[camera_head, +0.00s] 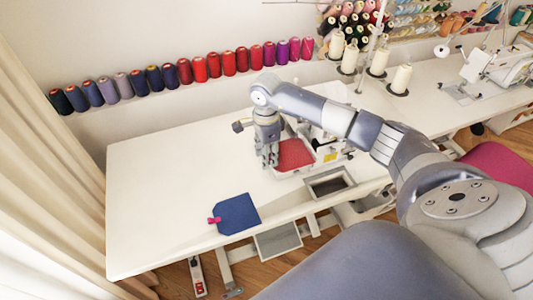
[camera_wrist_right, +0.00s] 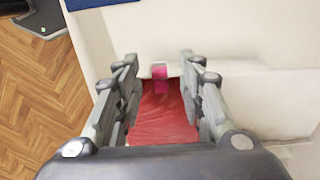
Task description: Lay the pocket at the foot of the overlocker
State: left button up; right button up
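A red pocket piece (camera_head: 295,154) lies flat at the foot of the white overlocker (camera_head: 330,152), which stands on the sewing table. In the right wrist view the red piece (camera_wrist_right: 162,118) shows with a pink tab (camera_wrist_right: 160,78) at its far end. My right gripper (camera_head: 270,158) is low beside the red piece. Its fingers (camera_wrist_right: 160,88) are apart, with the red piece and tab in the gap between them; I see no finger closed on it. A blue pocket-shaped piece (camera_head: 237,214) with a pink tab lies on the table's front left. My left gripper is not in view.
The white table (camera_head: 150,190) is clear on its left. A wall row of thread spools (camera_head: 200,69) runs behind it, and cream cones (camera_head: 348,58) stand to the right. Another sewing machine (camera_head: 490,68) is farther right. A curtain (camera_head: 45,150) hangs at left.

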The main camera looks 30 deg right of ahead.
notch_tip(320, 180, up, 12)
dwell(0.5)
